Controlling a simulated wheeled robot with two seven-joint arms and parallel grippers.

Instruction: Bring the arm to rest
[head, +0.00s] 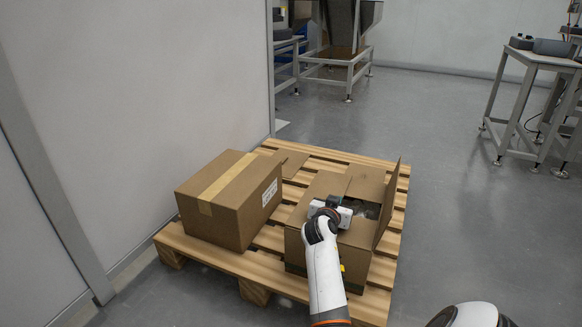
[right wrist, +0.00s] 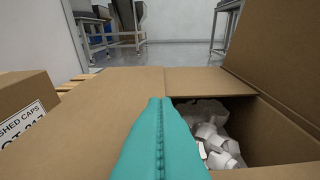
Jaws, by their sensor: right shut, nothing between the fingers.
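My right gripper shows in the right wrist view as teal fingers (right wrist: 160,140) pressed together, with nothing between them. In the head view my right arm reaches up from the bottom, and its wrist is over the open cardboard box (head: 356,262); the fingertips are hidden there. In the right wrist view the fingers point out over the box's flaps (right wrist: 110,110), beside the opening. White pieces (right wrist: 218,145) lie inside the box. My left gripper is in neither view.
The open box and a closed, taped carton (head: 222,190) stand on a wooden pallet (head: 262,268). An upright flap (head: 387,205) rises on the open box's right. A wall (head: 130,90) borders the left. Clear floor (head: 440,150) lies right of the pallet, before a metal table (head: 545,62).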

